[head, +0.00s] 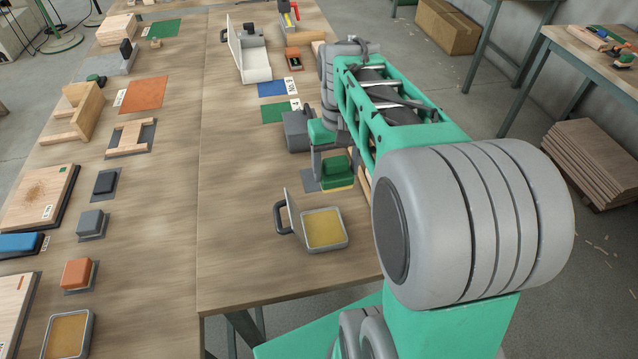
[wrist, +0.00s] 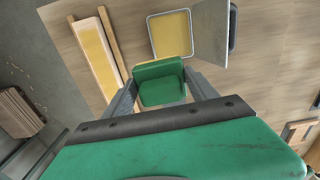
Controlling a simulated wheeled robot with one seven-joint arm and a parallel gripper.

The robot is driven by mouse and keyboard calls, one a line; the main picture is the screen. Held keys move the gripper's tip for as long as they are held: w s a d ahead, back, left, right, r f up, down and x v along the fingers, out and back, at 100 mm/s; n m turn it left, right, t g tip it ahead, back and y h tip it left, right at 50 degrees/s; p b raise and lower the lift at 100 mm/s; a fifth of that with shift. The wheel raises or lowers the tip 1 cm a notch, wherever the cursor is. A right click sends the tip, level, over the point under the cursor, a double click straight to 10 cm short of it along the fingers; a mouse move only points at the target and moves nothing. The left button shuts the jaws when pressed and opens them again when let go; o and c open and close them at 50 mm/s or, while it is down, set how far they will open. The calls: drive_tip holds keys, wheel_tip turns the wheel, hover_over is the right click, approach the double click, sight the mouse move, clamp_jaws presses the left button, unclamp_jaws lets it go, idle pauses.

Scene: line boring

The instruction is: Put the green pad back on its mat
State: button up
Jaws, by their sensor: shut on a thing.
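The green pad (head: 338,171) is a block with a raised back part and a thin yellow layer along its bottom edge. My gripper (head: 332,165) is shut on it, and its fingers show on both sides of the pad (wrist: 160,88) in the wrist view. A small grey mat (head: 308,181) shows on the table just left of the pad; the arm and pad hide the rest of it. I cannot tell whether the pad touches the mat or is held above it.
An open metal tin (head: 346,241) with a yellow inside and raised lid stands close in front of the pad. Black, grey and orange pads (head: 77,272) sit on mats at left.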

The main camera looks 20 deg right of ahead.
drive_tip(key=shift+w+d+f+p, duration=0.15)
drive_tip(key=shift+w+d+f, duration=0.1)
drive_tip(key=shift+d, duration=0.25)
drive_tip(key=shift+w+d+f+p, duration=0.15)
drive_tip(key=shift+d+f, duration=0.1)
drive_tip(key=shift+d, duration=0.25)
drive_tip(key=w+f+p, duration=0.1)
drive_tip(key=w+f, duration=0.2)
drive_tip(key=w, duration=0.1)
drive_tip(key=w+f+p, duration=0.1)
drive_tip(key=w+f, duration=0.2)
drive_tip(key=w, duration=0.1)
drive_tip(key=w+a+f+p, duration=0.1)
drive_tip(key=w+f+p, duration=0.1)
drive_tip(key=w+f, duration=0.1)
drive_tip(key=shift+w+f, duration=0.25)
drive_tip(key=shift+w, duration=0.55)
wheel_tip(320, 180, down, 3)
drive_tip(key=shift+r+p, duration=0.1)
drive_tip(key=shift+p, duration=0.2)
drive_tip(key=shift+f, duration=0.3)
drive_tip(key=o, duration=1.5)
drive_tip(key=shift+o, duration=0.2)
drive_tip(key=shift+r, duration=0.1)
